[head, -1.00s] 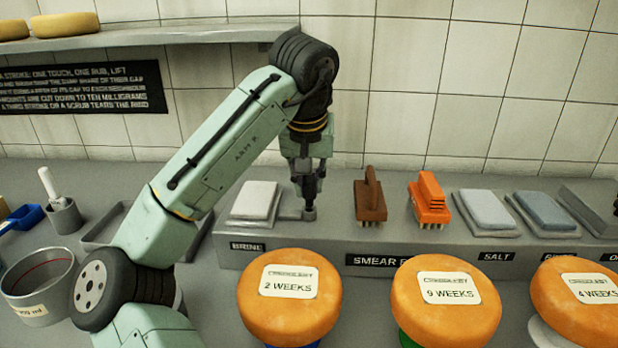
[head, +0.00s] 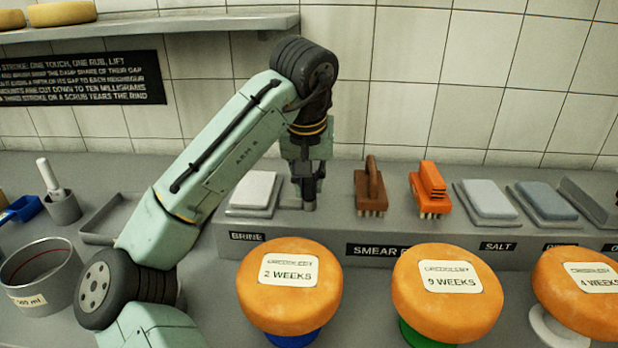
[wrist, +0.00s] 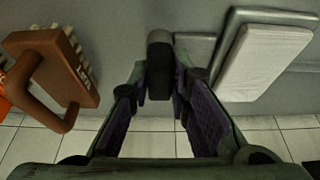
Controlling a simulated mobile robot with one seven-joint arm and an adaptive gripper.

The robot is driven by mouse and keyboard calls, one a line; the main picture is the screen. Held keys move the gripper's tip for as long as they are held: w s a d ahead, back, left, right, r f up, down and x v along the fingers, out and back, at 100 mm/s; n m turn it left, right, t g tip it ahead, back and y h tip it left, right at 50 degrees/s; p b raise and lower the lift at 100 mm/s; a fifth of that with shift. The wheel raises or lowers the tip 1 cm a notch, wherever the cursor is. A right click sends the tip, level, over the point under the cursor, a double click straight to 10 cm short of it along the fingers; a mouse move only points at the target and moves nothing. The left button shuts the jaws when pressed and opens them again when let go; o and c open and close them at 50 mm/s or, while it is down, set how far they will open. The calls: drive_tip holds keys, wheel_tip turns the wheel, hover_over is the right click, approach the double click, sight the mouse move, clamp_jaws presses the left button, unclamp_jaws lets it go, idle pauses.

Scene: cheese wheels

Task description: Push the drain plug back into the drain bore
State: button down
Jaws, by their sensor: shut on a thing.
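My gripper (head: 308,200) points down over the grey ledge, between the white block and the brown brush. In the wrist view its fingertips (wrist: 162,88) are closed around a small dark grey piece, which I take for the drain plug (wrist: 160,50). The plug's grey lower end also shows in the head view (head: 308,206), low at the ledge top. A small flat grey strip (head: 289,203) lies just left of it. The drain bore is not visible; the plug and fingers may cover it. I cannot tell how deep the plug sits.
The white block (head: 252,188) sits on a tray close left of the gripper. A brown brush (head: 370,190) and an orange brush (head: 430,190) stand to the right. Cheese wheels, including one marked 2 weeks (head: 288,310), stand in front of the ledge.

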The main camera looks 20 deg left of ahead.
drive_tip(key=shift+f, duration=0.15)
drive_tip(key=c, duration=1.4)
unclamp_jaws()
drive_tip(key=v, duration=1.2)
drive_tip(key=shift+s, duration=0.15)
